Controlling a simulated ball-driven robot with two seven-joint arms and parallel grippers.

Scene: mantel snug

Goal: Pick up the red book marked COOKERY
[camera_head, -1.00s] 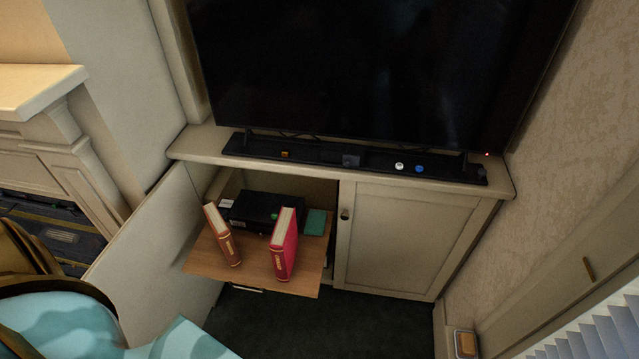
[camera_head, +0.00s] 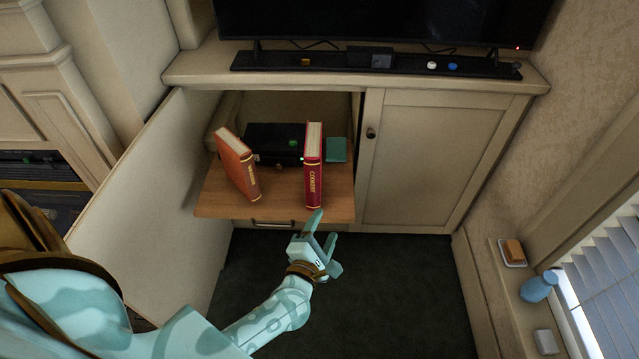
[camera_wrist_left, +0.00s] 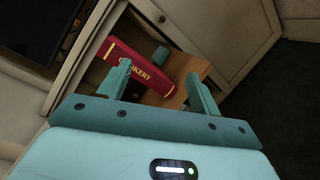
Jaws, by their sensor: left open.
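The red book (camera_head: 313,172), with COOKERY in gold on its spine, stands upright on a wooden pull-out shelf (camera_head: 225,206) in the open cabinet. My left gripper (camera_head: 324,230) is open and empty, just in front of and below the shelf's front edge, close to the book's lower end. In the left wrist view the red book (camera_wrist_left: 138,70) shows beyond the open fingers (camera_wrist_left: 158,88), with the left finger covering part of its spine. My right gripper is not in view.
An orange-brown book (camera_head: 238,165) leans on the shelf left of the red one. Behind stand a black box (camera_head: 272,140) and a green item (camera_head: 336,150). An open door (camera_head: 140,200) bounds the left, a closed door (camera_head: 430,160) the right. The dark floor (camera_head: 400,290) is clear.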

